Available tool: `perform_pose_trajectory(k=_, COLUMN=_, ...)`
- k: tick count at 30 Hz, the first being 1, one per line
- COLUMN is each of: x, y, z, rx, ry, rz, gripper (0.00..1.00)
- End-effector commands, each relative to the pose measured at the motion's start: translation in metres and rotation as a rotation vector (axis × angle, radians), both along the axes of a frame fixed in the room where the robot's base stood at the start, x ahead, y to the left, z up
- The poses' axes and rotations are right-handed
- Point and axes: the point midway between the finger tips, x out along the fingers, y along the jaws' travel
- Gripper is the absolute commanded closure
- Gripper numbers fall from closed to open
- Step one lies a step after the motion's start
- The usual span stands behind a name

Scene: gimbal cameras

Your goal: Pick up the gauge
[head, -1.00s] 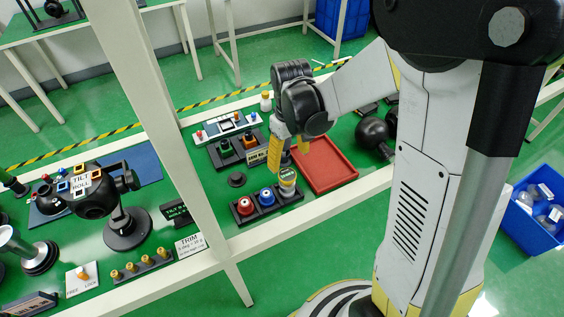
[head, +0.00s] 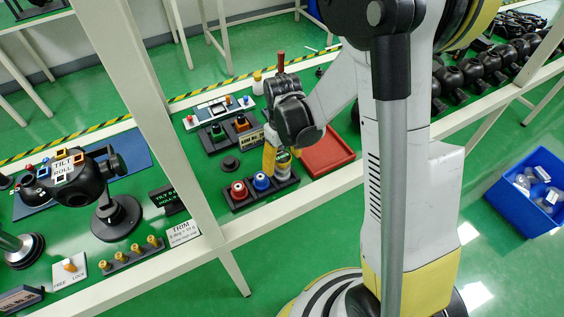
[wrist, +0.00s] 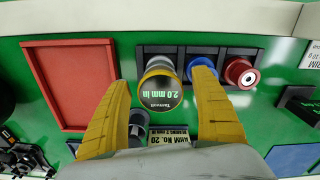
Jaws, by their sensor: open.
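The gauge (wrist: 161,90) is a short cylinder with a yellowish rim and a dark face with green lettering that seems to read "2.0 mm in". It stands at the end of a black rack (wrist: 190,50), beside a blue knob-like piece (wrist: 202,68) and a red one (wrist: 240,73). My gripper (wrist: 162,80) is open, with one yellow finger on each side of the gauge. I cannot tell whether the fingers touch it. In the head view the gauge (head: 283,159) is partly hidden by my gripper (head: 275,161).
An empty red tray (head: 328,153) lies beside the rack. A low black disc (head: 230,163) and a block with green and orange knobs (head: 217,132) stand behind. A white table post (head: 180,120) crosses the view at the left.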

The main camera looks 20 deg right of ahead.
Motion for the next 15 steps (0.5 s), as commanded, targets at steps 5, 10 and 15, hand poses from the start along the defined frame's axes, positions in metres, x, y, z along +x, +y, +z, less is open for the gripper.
perform_pose_trajectory(k=5, x=0.0, y=0.0, z=0.0006, rx=0.0, ry=0.0, rz=0.0, gripper=0.73)
perform_pose_trajectory(k=10, x=0.0, y=0.0, z=0.0006, rx=0.0, ry=0.0, rz=0.0, gripper=1.0)
perform_pose_trajectory(k=15, x=0.0, y=0.0, z=0.0007, rx=0.0, ry=0.0, rz=0.0, gripper=1.0)
